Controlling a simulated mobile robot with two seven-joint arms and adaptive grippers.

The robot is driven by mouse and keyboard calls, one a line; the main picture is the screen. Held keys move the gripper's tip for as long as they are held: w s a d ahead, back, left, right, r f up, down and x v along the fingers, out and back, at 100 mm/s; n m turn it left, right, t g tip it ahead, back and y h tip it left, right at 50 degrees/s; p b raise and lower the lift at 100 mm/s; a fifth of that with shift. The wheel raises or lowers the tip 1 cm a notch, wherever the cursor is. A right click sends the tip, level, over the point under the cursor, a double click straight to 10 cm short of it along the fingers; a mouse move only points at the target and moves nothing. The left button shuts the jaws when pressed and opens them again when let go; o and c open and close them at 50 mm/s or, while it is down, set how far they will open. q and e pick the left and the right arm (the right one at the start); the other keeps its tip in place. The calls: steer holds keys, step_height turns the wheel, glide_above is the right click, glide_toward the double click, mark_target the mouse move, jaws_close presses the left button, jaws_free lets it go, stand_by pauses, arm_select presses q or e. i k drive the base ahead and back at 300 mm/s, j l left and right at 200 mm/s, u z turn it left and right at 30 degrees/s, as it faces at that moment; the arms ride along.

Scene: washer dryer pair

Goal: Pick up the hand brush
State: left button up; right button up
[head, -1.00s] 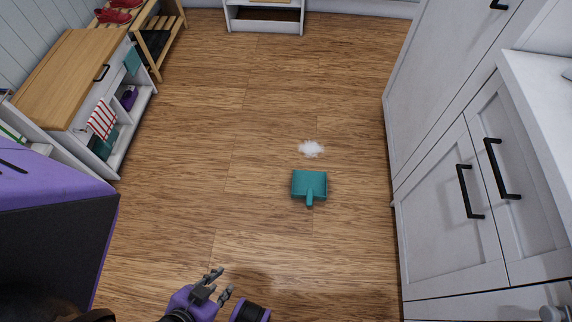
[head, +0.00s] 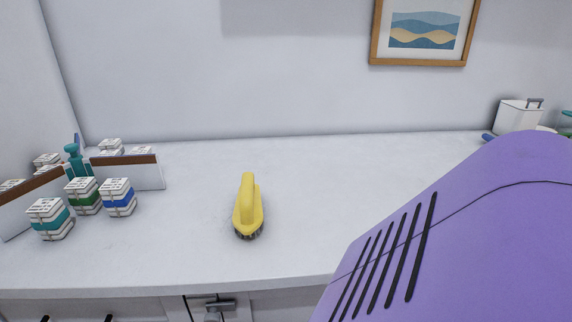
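The hand brush (head: 247,205) is yellow with dark bristles on its underside. It rests bristles down on the white countertop (head: 310,215), near the middle of the head view. Its long side points away from me, and its near end is a little back from the counter's front edge. Nothing touches it. Neither of my grippers shows in the head view now, so whether they are open or shut is hidden.
Several small labelled boxes (head: 118,198) and a low brown-topped divider (head: 128,172) stand left of the brush. A white container (head: 517,115) is at the far right. My purple body part covers the lower right. The counter around the brush is clear.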

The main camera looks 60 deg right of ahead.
mark_target(248, 216)
steer(key=l+z, duration=0.2)
steer(key=z, duration=1.25)
steer(key=k+l+u, duration=0.15)
steer(key=u, duration=0.2)
